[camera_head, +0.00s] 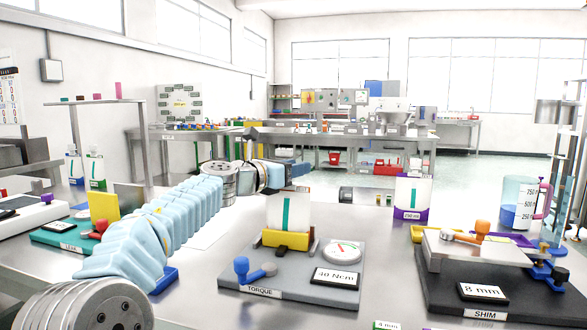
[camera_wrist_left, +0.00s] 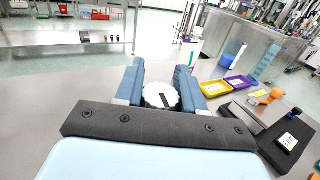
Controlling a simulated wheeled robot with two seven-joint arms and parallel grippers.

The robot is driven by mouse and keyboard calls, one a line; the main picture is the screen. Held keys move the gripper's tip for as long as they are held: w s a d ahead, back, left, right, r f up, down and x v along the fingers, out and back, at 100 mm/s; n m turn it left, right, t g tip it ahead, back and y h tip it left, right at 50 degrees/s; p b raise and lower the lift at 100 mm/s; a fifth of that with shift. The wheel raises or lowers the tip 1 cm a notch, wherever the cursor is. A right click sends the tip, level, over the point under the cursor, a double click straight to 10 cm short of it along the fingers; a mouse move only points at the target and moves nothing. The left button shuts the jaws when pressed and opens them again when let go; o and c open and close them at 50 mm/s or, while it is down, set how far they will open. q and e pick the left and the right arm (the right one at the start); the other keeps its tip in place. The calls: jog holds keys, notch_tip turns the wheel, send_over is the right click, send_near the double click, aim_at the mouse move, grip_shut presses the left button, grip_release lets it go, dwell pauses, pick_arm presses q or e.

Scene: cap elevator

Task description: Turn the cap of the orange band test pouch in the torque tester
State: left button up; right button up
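The torque tester (camera_head: 228,274) is a grey plate at the table's front middle, with a round dial (camera_head: 342,252) and a "40 Ncm" card. A whitish pouch (camera_head: 275,204) with a teal stripe stands upright in it. Its lower part is yellow; I cannot tell band from holder. My left gripper (camera_head: 293,171) is just above the pouch top and hides the cap in the head view. In the left wrist view, a round white cap (camera_wrist_left: 161,95) with a dark mark lies between the blue fingers. Whether both fingers touch it is unclear. My right gripper is not in view.
A shim station (camera_head: 480,270) with an "8 mm" card stands to the right. A purple-banded pouch (camera_head: 413,190) and a measuring jug (camera_head: 517,200) stand behind it. A green tray (camera_head: 62,238) is at left.

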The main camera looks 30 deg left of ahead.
pick_arm(q)
jog(key=shift+c, duration=0.5)
jog(key=o, duration=1)
jog(key=shift+c, duration=0.2)
jog(key=b+v, duration=0.1)
jog(key=v, duration=1.3)
jog(key=shift+w+a+f, duration=0.1)
